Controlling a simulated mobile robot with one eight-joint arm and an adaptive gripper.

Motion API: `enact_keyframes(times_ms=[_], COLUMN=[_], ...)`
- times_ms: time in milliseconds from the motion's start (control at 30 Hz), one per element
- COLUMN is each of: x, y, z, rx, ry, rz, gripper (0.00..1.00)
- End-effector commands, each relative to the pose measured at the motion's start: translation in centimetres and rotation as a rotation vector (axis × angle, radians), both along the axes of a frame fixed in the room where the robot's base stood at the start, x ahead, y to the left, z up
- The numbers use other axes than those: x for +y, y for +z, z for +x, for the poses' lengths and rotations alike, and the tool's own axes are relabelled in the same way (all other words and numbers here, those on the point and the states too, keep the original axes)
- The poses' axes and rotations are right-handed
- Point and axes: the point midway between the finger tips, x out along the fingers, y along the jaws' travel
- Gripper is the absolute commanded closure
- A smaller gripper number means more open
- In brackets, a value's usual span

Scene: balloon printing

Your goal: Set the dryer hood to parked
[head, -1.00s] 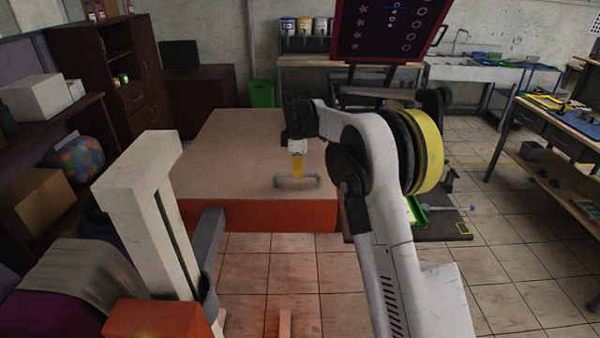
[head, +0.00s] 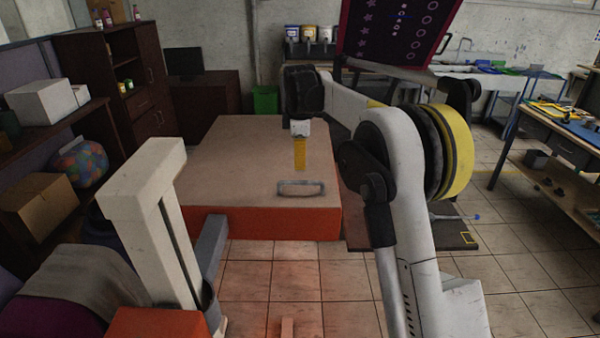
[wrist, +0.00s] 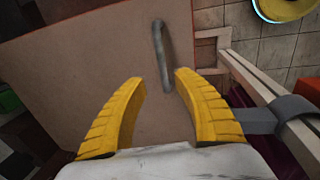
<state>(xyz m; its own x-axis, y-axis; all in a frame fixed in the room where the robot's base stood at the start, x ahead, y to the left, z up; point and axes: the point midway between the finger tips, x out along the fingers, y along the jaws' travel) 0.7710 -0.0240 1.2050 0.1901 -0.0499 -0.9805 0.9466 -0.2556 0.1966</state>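The dryer hood (head: 235,165) appears as a wide flat box with a tan top and an orange-red front side. A grey bar handle (head: 301,183) sits on its top near the front edge. My gripper (head: 300,168) hangs over the hood, just behind the handle in the head view. Whether a finger touches the hood cannot be told.
A pale post (head: 150,190) with a grey bar (head: 207,255) stands at the hood's left front. An orange-red box (head: 150,325) is at the bottom. Tiled floor (head: 275,275) in front is mostly clear.

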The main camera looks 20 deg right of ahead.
Motion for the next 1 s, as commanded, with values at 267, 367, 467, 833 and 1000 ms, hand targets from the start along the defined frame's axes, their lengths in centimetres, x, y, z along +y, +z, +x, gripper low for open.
enact_keyframes(times_ms=[267,367,467,833,1000], x=[0.2,0.2,0.2,0.5,1.0], y=[2.9,3.1,3.0,4.8,5.6], z=[-0.6,-0.6,-0.6,-5.3,-12.6], rx=[0.0,0.0,0.0,-0.062,-0.149], ry=[0.0,0.0,0.0,-0.154,-0.38], rz=[0.0,0.0,0.0,0.041,0.116], gripper=[0.64,0.64,0.64,0.64,0.64])
